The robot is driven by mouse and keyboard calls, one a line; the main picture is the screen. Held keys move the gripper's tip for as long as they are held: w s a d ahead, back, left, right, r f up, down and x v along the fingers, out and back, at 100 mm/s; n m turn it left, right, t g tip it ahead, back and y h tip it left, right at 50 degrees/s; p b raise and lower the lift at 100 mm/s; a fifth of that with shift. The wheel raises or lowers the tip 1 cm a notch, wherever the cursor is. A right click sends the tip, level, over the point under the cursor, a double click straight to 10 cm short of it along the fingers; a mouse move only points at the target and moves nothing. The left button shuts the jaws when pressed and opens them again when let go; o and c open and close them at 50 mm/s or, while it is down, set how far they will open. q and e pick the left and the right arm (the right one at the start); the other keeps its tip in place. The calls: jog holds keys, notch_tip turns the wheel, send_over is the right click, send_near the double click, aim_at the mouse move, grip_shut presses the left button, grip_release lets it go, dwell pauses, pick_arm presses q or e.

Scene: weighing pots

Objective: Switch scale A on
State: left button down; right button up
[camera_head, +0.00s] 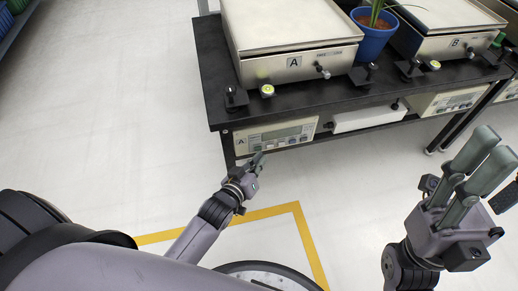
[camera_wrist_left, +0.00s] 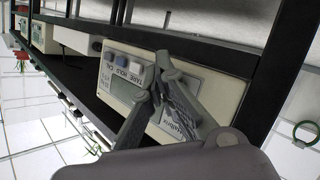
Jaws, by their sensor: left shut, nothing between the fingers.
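Scale A has its pan (camera_head: 285,22) on top of the black bench, with an "A" plate on its front. Its cream control unit (camera_head: 307,128) with display and a row of buttons hangs under the bench top. In the left wrist view the unit's face (camera_wrist_left: 232,90) fills the middle, with buttons marked TARE, HOLD and CAL. My left gripper (camera_head: 258,157) is shut and empty, just in front of the unit's lower edge. Its fingers (camera_wrist_left: 158,72) hide part of the panel; I cannot tell whether they touch it. My right gripper (camera_head: 497,142) is raised at the right, its finger gap unclear.
Scale B (camera_head: 450,45) and its control unit (camera_head: 450,101) are farther right. A blue pot (camera_head: 372,38) with a plant stands between the scales. A white box (camera_head: 365,119) sits below the bench top. Yellow tape (camera_head: 300,222) marks the open floor in front.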

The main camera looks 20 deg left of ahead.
pick_arm(q)
jog(key=shift+w+a, duration=0.25)
jog(key=shift+w, duration=0.05)
dwell(0.5)
jog(key=shift+s+d+p, duration=0.5)
jog(key=shift+s+p, duration=0.15)
jog(key=shift+p, duration=0.05)
